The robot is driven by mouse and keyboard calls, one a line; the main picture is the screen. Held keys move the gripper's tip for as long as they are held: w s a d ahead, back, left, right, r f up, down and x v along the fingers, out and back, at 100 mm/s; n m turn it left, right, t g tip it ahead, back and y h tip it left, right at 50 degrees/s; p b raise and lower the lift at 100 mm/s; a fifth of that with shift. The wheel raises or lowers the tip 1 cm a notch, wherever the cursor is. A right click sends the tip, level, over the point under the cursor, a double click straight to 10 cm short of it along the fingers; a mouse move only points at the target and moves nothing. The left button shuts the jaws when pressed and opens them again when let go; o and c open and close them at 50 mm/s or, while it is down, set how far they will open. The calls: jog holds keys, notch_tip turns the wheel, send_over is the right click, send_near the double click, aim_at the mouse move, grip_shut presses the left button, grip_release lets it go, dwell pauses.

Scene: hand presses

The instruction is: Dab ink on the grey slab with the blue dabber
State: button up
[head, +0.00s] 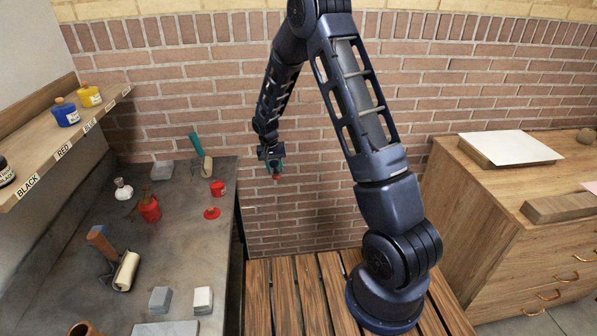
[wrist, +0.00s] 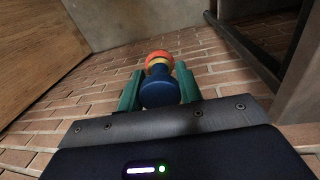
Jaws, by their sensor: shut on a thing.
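My gripper (head: 275,165) hangs in front of the brick wall, right of the grey worktop. In the wrist view its green fingers (wrist: 160,90) are shut on the blue dabber (wrist: 160,90), which has a blue knob, a yellow band and an orange-red end. In the head view the dabber is small, and its orange end (head: 277,177) shows below the fingers. A flat grey slab (head: 165,328) lies on the worktop at the bottom edge of the head view, partly cut off. The dabber is well apart from it.
The worktop (head: 185,245) bears a roller (head: 126,271), two pale blocks (head: 203,300), a red bottle (head: 150,208), a red pot (head: 217,188), a red disc-shaped thing (head: 212,213) and a green-handled scraper (head: 201,155). The labelled shelf (head: 85,135) overhangs at left. A wooden cabinet (head: 480,220) stands right.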

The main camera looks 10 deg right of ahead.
jog(key=s+a+r, duration=0.4)
jog(key=s+a, duration=0.1)
jog(key=a, duration=0.4)
jog(key=s+a+r, duration=0.5)
jog(key=s+a, duration=0.1)
jog(key=a, duration=0.3)
jog(key=s+a+r, duration=0.1)
jog(key=s+a, duration=0.9)
jog(key=s, duration=0.6)
jog(key=s+a+r, duration=0.1)
jog(key=s+a, duration=0.2)
jog(key=s, duration=0.7)
jog(key=s+a+r, duration=0.1)
jog(key=s+a, duration=0.2)
jog(key=s, duration=0.7)
jog(key=s+d+g, duration=0.1)
jog(key=s+d, duration=0.1)
jog(key=s, duration=1)
jog(key=s+d, duration=0.2)
jog(key=s, duration=1)
jog(key=shift+n, duration=0.3)
jog(key=shift+w+a+f, duration=0.1)
jog(key=shift+a+f, duration=0.05)
jog(key=shift+f, duration=1.1)
jog(key=shift+w+a+f, duration=0.1)
jog(key=shift+a+f, duration=0.05)
jog(key=shift+f, duration=1.05)
jog(key=shift+f, duration=0.75)
jog(key=shift+r, duration=0.15)
notch_tip(320, 180, up, 7)
